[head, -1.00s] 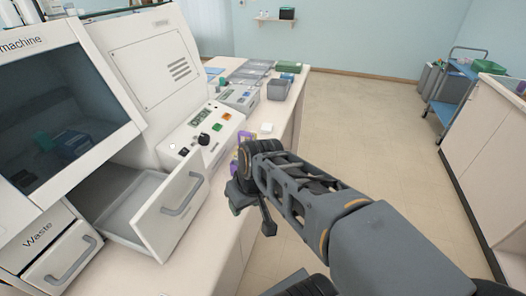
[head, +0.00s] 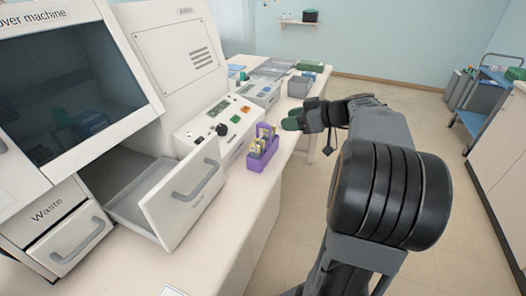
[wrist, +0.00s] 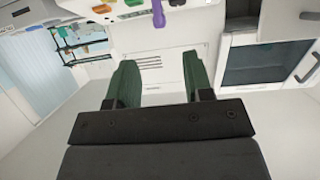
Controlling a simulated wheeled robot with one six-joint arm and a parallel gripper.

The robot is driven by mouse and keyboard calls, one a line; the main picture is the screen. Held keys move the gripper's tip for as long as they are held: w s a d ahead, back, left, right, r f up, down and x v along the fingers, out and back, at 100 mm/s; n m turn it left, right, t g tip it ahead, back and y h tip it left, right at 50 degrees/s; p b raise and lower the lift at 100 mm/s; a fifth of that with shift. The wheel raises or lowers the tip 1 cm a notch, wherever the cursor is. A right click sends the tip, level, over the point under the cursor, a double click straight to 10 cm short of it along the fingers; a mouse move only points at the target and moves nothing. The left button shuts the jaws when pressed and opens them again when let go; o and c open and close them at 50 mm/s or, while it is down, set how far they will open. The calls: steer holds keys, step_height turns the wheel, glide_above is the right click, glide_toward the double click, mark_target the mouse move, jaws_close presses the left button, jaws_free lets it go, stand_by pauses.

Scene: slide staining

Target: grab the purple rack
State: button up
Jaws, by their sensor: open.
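The purple rack (head: 262,158) stands upright on the white bench in the head view, beside the control panel. It holds several slides with yellow labels. My gripper (head: 292,119) is to the right of the rack and a little farther away, over the bench's edge, and apart from it. In the wrist view my gripper (wrist: 160,82) shows two green fingers spread wide with nothing between them. A purple part, seemingly of the rack (wrist: 158,12), shows at the top edge there, beyond the fingers.
An open drawer (head: 180,207) juts out from the cover machine (head: 60,62) to the left of the rack. The control panel (head: 222,122) stands just behind the rack. Grey containers (head: 299,86) stand farther back on the bench.

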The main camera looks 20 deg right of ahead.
mark_target(265, 124)
steer(key=p+x, duration=0.2)
steer(key=x, duration=0.7)
steer(key=shift+w+a+f, duration=0.15)
steer(key=shift+a+f, duration=0.05)
steer(key=shift+f, duration=0.1)
jaws_close()
steer(key=shift+r, duration=0.1)
